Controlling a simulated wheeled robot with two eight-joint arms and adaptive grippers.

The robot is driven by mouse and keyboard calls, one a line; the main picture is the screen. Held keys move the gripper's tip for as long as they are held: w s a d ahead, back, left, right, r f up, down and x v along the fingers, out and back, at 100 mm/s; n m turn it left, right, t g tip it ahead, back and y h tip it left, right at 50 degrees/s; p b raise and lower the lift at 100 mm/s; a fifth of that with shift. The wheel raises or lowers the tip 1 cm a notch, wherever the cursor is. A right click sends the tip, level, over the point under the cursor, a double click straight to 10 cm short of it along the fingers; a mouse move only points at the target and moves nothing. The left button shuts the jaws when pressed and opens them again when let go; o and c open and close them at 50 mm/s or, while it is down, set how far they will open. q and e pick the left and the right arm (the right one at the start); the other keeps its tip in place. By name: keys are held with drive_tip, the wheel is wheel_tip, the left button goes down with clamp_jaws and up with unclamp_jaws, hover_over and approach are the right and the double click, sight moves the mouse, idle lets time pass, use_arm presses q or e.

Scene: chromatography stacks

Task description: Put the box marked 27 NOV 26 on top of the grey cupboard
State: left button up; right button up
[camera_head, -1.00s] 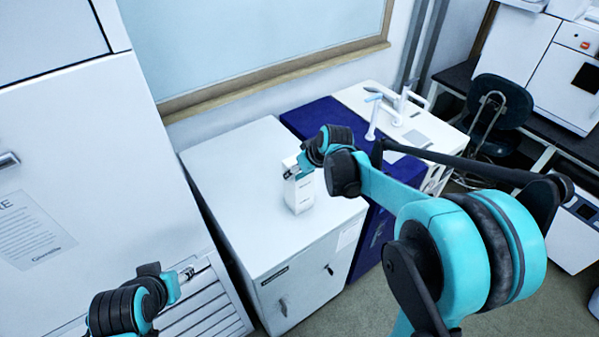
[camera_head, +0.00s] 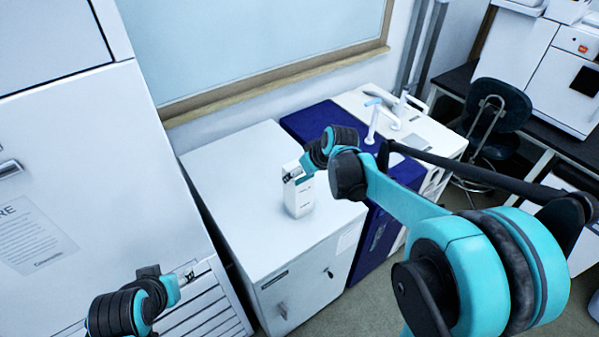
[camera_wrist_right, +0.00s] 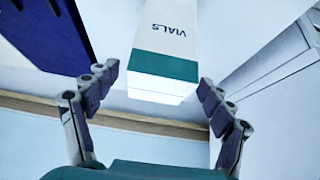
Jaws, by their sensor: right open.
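A white box (camera_head: 299,196) with a teal band stands upright on top of the pale grey cupboard (camera_head: 235,180), near its right side. In the right wrist view the box (camera_wrist_right: 167,45) shows the word VIALS; no date can be read on it. My right gripper (camera_head: 294,172) is at the top end of the box. In the wrist view its open fingers (camera_wrist_right: 158,80) lie to either side of the teal end, with a visible gap on both sides. My left gripper (camera_head: 188,276) is low at the left, away from the box, its fingers too small to judge.
A blue cabinet (camera_head: 325,122) adjoins the cupboard on the right, with a white sink unit (camera_head: 437,130) beyond it. A tall white cabinet (camera_head: 90,150) stands on the left. A framed window (camera_head: 250,40) is behind. The cupboard top left of the box is clear.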

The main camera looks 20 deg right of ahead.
drive_tip(key=p+v, duration=0.2)
drive_tip(key=v, duration=0.7)
drive_tip(key=s+a+f+m+h, duration=0.1)
drive_tip(key=s+m, duration=0.1)
drive_tip(key=s, duration=0.8)
drive_tip(key=s+a+f+m+t+h, duration=0.1)
drive_tip(key=s+f+m, duration=0.1)
drive_tip(key=s, duration=0.8)
drive_tip(key=shift+f, duration=0.3)
